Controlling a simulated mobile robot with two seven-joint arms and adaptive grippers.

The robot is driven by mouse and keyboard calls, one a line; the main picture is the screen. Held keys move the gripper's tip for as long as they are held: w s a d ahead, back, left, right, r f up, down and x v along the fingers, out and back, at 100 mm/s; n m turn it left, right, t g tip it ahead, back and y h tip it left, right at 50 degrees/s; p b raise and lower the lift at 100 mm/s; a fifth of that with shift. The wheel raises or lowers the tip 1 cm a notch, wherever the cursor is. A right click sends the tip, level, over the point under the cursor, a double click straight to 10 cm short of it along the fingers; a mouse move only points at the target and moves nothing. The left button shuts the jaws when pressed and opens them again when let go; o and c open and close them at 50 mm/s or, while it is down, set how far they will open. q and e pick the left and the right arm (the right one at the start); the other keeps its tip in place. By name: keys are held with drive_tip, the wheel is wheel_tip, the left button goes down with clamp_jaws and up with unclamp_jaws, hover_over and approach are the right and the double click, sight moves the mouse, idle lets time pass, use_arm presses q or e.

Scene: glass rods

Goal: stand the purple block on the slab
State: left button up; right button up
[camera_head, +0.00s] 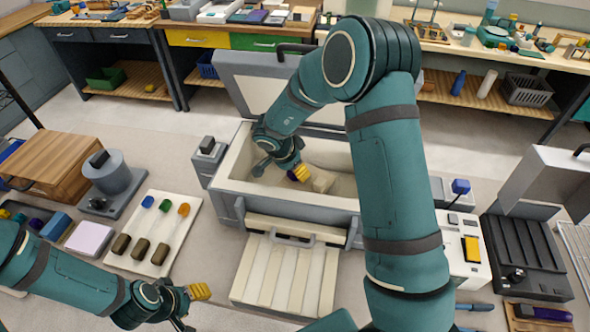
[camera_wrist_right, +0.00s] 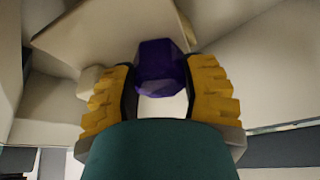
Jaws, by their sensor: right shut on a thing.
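The purple block (camera_wrist_right: 160,68) is dark and faceted, and sits between the yellow fingers of my right gripper (camera_wrist_right: 160,80) in the right wrist view. The gripper is shut on it. In the head view my right gripper (camera_head: 299,173) is down inside the open pale-lined chamber, and the block is mostly hidden there. A pale beige piece (camera_head: 323,180), which may be the slab, lies just right of the fingers. Whether the block touches it, I cannot tell. My left gripper (camera_head: 198,293) is low at the left, far from the chamber; its opening is unclear.
The grey chamber (camera_head: 228,185) has raised walls around my right gripper and a raised lid (camera_head: 240,75) behind. A slatted pale panel (camera_head: 285,275) lies in front. A white board (camera_head: 185,215) with coloured pieces is at left. A control box (camera_head: 462,240) stands at right.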

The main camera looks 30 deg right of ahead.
drive_tip(key=shift+f, duration=0.1)
drive_tip(key=o, duration=1.2)
drive_tip(key=shift+f, duration=0.1)
drive_tip(key=shift+a+r, duration=0.1)
drive_tip(key=shift+r, duration=0.4)
drive_tip(key=p+v, duration=0.2)
drive_tip(key=v, duration=0.9)
drive_tip(key=shift+r, duration=0.15)
drive_tip(key=shift+s, duration=0.1)
